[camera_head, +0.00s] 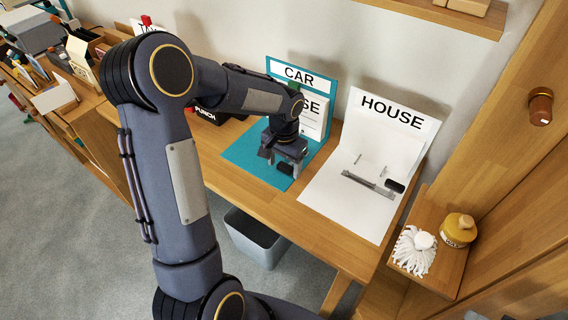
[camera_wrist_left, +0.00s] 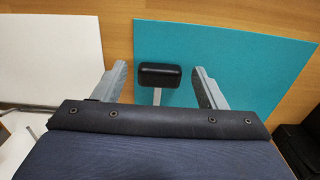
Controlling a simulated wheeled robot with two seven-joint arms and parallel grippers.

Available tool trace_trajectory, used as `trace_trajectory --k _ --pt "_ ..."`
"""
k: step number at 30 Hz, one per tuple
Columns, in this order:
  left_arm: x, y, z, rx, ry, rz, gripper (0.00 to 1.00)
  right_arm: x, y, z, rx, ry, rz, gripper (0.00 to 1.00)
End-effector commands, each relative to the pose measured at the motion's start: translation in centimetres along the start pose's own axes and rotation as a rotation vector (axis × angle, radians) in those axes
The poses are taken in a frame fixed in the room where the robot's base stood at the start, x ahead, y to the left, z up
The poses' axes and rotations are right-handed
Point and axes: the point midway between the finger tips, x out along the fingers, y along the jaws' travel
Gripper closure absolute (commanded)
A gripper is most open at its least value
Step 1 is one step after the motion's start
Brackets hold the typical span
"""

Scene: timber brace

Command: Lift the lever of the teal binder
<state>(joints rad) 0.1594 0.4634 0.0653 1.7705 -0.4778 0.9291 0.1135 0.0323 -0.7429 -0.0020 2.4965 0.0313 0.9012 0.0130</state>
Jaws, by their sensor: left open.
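The teal binder (camera_head: 248,158) lies open on the desk, its upright cover labelled CAR. In the left wrist view its teal inside (camera_wrist_left: 225,50) fills the upper right. The lever's black tip (camera_head: 285,169) shows just below my left gripper (camera_head: 287,160) in the head view. In the left wrist view the black lever tip (camera_wrist_left: 160,75) and a short metal stem sit between the two open fingers of my left gripper (camera_wrist_left: 160,85), with a gap on each side. The rest of the lever mechanism is hidden by my gripper. My right gripper is not in view.
A white binder (camera_head: 340,195) labelled HOUSE lies open to the right on the desk (camera_head: 262,203), its lever (camera_head: 370,184) low. A black box (camera_head: 207,115) marked PUNCH stands left of the teal binder. A grey bin (camera_head: 254,238) stands on the floor below. A wooden shelf (camera_head: 441,262) holds a mop head and yellow jar at right.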

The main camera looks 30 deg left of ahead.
Motion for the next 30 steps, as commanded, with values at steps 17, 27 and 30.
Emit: trace_trajectory --k 17,27,30 --pt "0.1 0.0 0.0 0.0 0.0 0.0 0.79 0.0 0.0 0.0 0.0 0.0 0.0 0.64" --pt "-0.2 0.0 -0.1 0.001 -0.011 0.0 0.98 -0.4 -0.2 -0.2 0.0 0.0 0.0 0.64" --pt "-0.7 0.0 -0.2 0.001 -0.037 0.0 0.98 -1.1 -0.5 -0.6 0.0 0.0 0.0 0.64"
